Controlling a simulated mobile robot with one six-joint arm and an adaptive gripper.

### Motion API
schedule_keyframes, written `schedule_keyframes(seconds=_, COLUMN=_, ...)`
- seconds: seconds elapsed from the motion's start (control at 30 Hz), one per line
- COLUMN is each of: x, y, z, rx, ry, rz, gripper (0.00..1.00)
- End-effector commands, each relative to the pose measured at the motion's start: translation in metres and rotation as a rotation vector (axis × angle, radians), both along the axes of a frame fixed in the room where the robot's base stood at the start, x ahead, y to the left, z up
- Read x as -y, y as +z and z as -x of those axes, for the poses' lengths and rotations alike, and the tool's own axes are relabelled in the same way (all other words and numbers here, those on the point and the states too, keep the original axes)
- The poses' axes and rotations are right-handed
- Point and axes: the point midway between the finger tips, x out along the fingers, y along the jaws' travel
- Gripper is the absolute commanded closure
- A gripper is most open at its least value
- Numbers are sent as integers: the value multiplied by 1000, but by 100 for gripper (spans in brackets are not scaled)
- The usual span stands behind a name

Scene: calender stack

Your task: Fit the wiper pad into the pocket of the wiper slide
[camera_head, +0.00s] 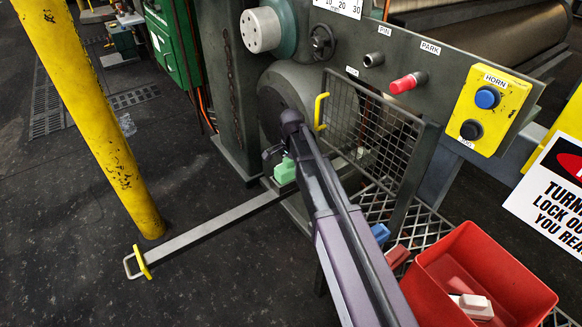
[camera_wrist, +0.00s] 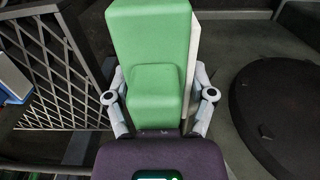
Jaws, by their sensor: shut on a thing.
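The wiper pad appears to be the green block (camera_head: 285,171) held at the end of my arm. In the wrist view, the green block (camera_wrist: 155,60) has a stepped shape and a pale side, and sits between the fingers of my gripper (camera_wrist: 158,97). My gripper (camera_head: 277,163) is shut on it, beside the machine frame. The wiper slide appears to be the long grey bar (camera_head: 205,229) with a yellow plate and loop handle at its outer end. The pad appears close to the bar's inner end in the head view; I cannot tell whether they touch. I cannot make out the pocket.
A mesh guard (camera_head: 372,128) with a yellow handle stands just right of my gripper. A red bin (camera_head: 535,297) with blocks is at lower right; blue (camera_head: 380,233) and red (camera_head: 397,257) blocks lie beside it. A yellow post (camera_head: 95,120) stands left. Floor there is mostly clear.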

Motion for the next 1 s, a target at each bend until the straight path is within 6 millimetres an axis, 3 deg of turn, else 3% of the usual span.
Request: schedule_keyframes(seconds=1.0, x=0, y=-19, z=0, rx=0, ry=0, rz=0, gripper=89)
